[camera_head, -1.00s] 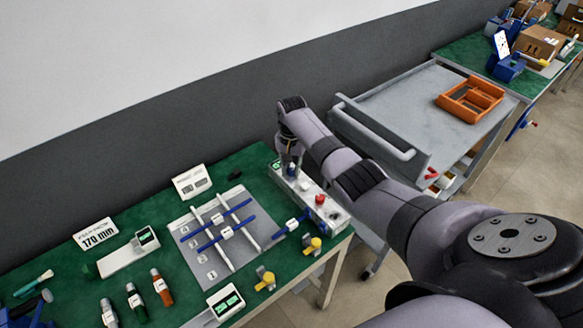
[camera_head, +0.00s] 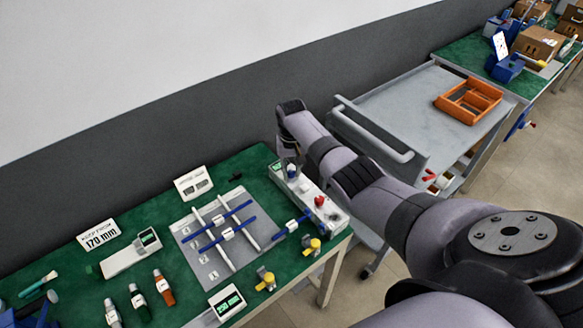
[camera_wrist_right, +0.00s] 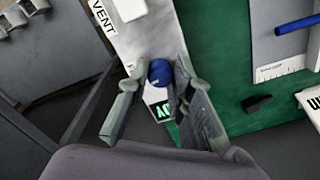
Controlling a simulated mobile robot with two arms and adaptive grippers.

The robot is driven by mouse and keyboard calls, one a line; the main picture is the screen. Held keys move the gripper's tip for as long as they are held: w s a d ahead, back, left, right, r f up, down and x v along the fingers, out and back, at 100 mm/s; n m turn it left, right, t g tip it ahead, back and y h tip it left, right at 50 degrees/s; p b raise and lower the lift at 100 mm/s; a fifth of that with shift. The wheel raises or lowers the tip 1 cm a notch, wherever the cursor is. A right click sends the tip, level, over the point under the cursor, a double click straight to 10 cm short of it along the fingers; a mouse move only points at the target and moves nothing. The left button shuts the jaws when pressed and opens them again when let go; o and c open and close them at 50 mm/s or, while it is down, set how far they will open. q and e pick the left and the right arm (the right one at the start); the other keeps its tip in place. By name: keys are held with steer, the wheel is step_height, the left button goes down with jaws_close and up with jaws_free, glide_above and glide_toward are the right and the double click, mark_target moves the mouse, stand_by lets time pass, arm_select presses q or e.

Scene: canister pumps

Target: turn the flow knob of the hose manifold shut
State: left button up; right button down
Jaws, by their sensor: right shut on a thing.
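The hose manifold (camera_head: 333,213) is a long pale block at the right end of the green bench. A red knob (camera_head: 319,201) stands on it. A blue knob (camera_wrist_right: 160,72) sits near its far end and also shows, partly hidden, in the head view (camera_head: 291,171). My right gripper (camera_wrist_right: 158,75) is shut on the blue knob, a finger on each side; in the head view it is mostly hidden by the wrist. A green display is partly visible beside the knob. "VENT" is printed farther along the block. My left gripper is not in view.
A grid of white and blue bars (camera_head: 223,235) lies on a grey plate left of the manifold. Yellow-topped fittings (camera_head: 266,280) and small bottles stand at the front. A grey cart (camera_head: 420,105) with an orange tray (camera_head: 470,102) stands right of the bench.

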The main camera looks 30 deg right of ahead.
steer(key=n, duration=0.3)
steer(key=shift+r+n+p, duration=0.1)
steer(key=shift+n+p, duration=0.2)
steer(key=shift+n, duration=0.1)
steer(key=n, duration=0.3)
steer(key=shift+n, duration=0.3)
steer(key=n, duration=0.4)
steer(key=shift+n, duration=2.2)
steer(key=c, duration=1.4)
jaws_free()
